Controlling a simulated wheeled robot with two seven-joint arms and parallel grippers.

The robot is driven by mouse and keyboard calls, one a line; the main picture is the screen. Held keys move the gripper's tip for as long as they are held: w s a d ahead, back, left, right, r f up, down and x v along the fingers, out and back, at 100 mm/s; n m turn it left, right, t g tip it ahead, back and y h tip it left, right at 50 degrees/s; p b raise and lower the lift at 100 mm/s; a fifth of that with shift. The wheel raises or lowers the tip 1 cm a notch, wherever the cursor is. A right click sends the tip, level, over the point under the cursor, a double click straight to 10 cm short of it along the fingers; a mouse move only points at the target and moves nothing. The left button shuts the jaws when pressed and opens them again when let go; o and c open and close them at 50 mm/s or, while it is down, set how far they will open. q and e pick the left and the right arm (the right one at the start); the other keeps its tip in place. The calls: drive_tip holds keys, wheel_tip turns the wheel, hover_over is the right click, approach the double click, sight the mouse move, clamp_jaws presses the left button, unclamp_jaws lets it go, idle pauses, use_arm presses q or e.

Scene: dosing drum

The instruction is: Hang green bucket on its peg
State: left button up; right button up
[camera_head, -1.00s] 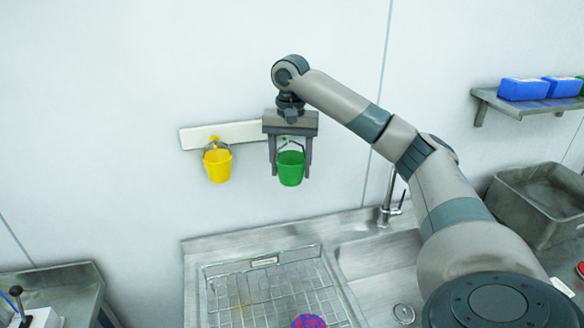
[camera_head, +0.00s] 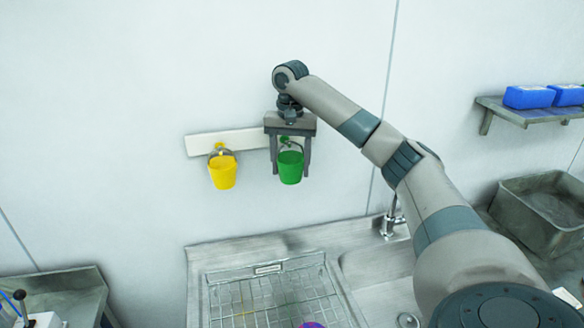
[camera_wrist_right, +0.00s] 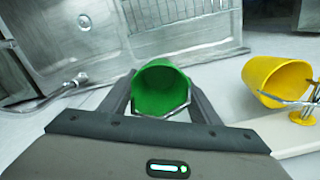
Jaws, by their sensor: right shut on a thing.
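The green bucket (camera_head: 290,168) hangs upright between the fingers of my right gripper (camera_head: 291,174), in front of the right end of the white wall rail (camera_head: 205,144). My gripper points down and is shut on the bucket. A small green spot, which looks like the green peg (camera_head: 285,140), shows just above the bucket under the gripper body. I cannot tell whether the handle is over the peg. In the right wrist view the green bucket (camera_wrist_right: 160,88) sits between the two fingers with its wire handle toward the gripper body. My left gripper is not in view.
A yellow bucket (camera_head: 222,173) hangs from a yellow peg (camera_head: 219,147) left of the green one. Below is a steel sink with a wire rack (camera_head: 270,290) and tap (camera_head: 392,220). A shelf with blue boxes (camera_head: 528,97) is at right.

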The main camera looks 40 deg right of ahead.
sight(287, 155)
drive_tip(key=shift+w+d, duration=0.35)
drive_tip(key=shift+w, duration=0.2)
drive_tip(key=shift+w+d, duration=0.3)
drive_tip(key=shift+w, duration=0.25)
drive_tip(key=shift+w+d+f, duration=0.3)
drive_tip(key=shift+w+f, duration=0.25)
drive_tip(key=o, duration=1.1)
drive_tip(key=shift+s+r, duration=0.1)
drive_tip(key=shift+s, duration=0.05)
drive_tip(key=shift+r, duration=0.1)
drive_tip(key=shift+r, duration=0.5)
wheel_tip(287, 155, up, 16)
drive_tip(key=shift+r, duration=0.1)
